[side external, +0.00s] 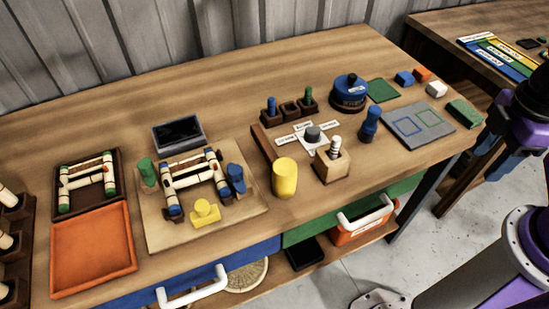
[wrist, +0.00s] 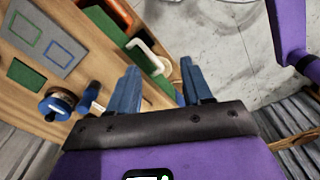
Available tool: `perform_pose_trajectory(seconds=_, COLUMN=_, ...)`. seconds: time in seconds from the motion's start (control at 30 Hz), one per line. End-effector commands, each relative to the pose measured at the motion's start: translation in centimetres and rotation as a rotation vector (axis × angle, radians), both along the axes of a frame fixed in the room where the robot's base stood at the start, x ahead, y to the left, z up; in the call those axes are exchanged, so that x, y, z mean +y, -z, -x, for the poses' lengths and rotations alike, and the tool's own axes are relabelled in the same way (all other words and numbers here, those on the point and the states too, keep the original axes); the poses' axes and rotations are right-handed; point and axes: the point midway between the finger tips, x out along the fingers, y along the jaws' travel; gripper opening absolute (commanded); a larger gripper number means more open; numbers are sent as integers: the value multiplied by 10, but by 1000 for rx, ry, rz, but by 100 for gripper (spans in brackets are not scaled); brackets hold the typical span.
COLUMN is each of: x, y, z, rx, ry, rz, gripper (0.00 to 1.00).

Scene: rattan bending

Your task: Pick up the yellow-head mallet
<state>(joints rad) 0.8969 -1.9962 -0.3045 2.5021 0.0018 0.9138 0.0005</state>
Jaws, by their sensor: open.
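A thick yellow cylinder (side external: 284,178) stands upright near the front edge of the table in the side view. My gripper (side external: 489,132) is at the far right, beyond the table's right end and well apart from the yellow cylinder. In the wrist view my gripper (wrist: 157,84) has its blue fingers spread, with nothing between them. The yellow cylinder cannot be made out in the wrist view.
A wooden block with a pale peg (side external: 333,160) stands just right of the yellow cylinder. A blue peg-shaped piece (side external: 370,123) and a grey mat (side external: 418,124) lie farther right. A board with a rattan frame (side external: 222,232) is at left. An orange tray (side external: 93,250) is beyond it.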

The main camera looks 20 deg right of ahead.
Motion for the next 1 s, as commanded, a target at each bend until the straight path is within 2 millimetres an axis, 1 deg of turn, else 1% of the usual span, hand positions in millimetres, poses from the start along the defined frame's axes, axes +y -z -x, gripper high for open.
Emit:
perform_pose_trajectory(seconds=0.27, x=0, y=0, z=0, rx=0, ry=0, rz=0, gripper=50)
perform_pose_trajectory(seconds=0.3, x=0, y=0, z=0, rx=0, ry=0, rz=0, gripper=55)
perform_pose_trajectory(seconds=0.57, x=0, y=0, z=0, rx=0, ry=1, rz=0, gripper=55)
perform_pose_trajectory(seconds=0.67, x=6, y=-2, z=-6, rx=1, ry=21, rz=1, gripper=55)
perform_pose_trajectory(seconds=0.77, x=22, y=-6, z=-21, rx=2, ry=72, rz=2, gripper=55)
perform_pose_trajectory(seconds=0.87, x=46, y=-13, z=-43, rx=5, ry=154, rz=3, gripper=55)
perform_pose_trajectory(seconds=1.0, x=85, y=-20, z=-79, rx=9, ry=288, rz=6, gripper=55)
